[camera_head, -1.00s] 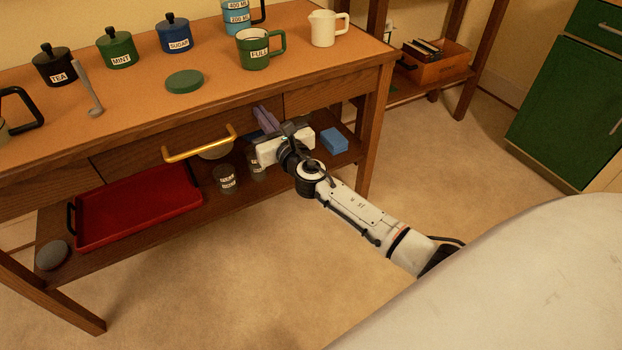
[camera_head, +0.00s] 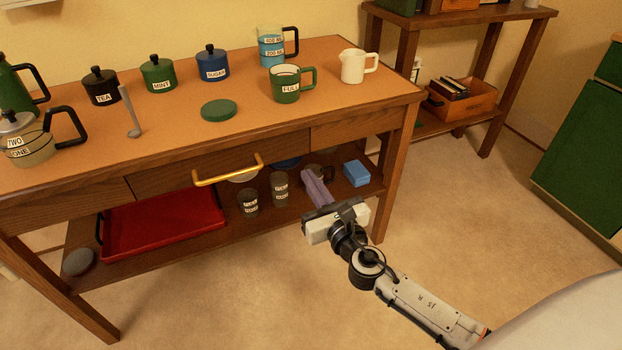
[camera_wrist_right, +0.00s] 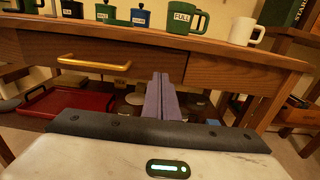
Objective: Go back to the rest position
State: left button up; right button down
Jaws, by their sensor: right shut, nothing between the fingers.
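My right gripper (camera_head: 316,186) is in front of the wooden desk (camera_head: 240,139), below the right part of its top and outside the lower shelf. Its purple-grey fingers are together with nothing between them. They also show in the right wrist view (camera_wrist_right: 160,97), pointing toward the desk's front, to the right of the drawer's brass handle (camera_wrist_right: 94,63). My left gripper shows in neither view.
The desk top holds a green mug (camera_head: 286,86), a white jug (camera_head: 353,66), labelled canisters (camera_head: 157,76) and a glass teapot (camera_head: 38,148). The lower shelf holds a red tray (camera_head: 165,222), jars (camera_head: 248,203) and a blue block (camera_head: 356,173). Floor right of the desk (camera_head: 470,215) is clear.

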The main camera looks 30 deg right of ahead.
pick_arm(q)
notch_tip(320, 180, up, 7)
jog(key=p, duration=1.1)
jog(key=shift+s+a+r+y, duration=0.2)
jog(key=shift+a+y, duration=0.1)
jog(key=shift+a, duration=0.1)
pick_arm(e)
jog(key=s+a+f+m+g+y, duration=0.1)
jog(key=s+a+f+m+g, duration=0.2)
jog(key=s+m, duration=0.6)
jog(key=s+a+f+m+g+y, duration=0.1)
jog(key=s+a+f+m+g, duration=0.2)
jog(key=s+m, duration=0.6)
jog(key=s+a+f+m+g+y, duration=0.1)
jog(key=s+a+f+m+g, duration=0.2)
jog(key=s+m, duration=0.6)
jog(key=a+m, duration=0.2)
jog(key=m, duration=0.4)
jog(key=shift+s+f+y, duration=0.3)
jog(key=shift+y, duration=0.1)
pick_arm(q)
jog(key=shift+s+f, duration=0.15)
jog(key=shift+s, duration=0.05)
pick_arm(e)
jog(key=shift+a, duration=0.1)
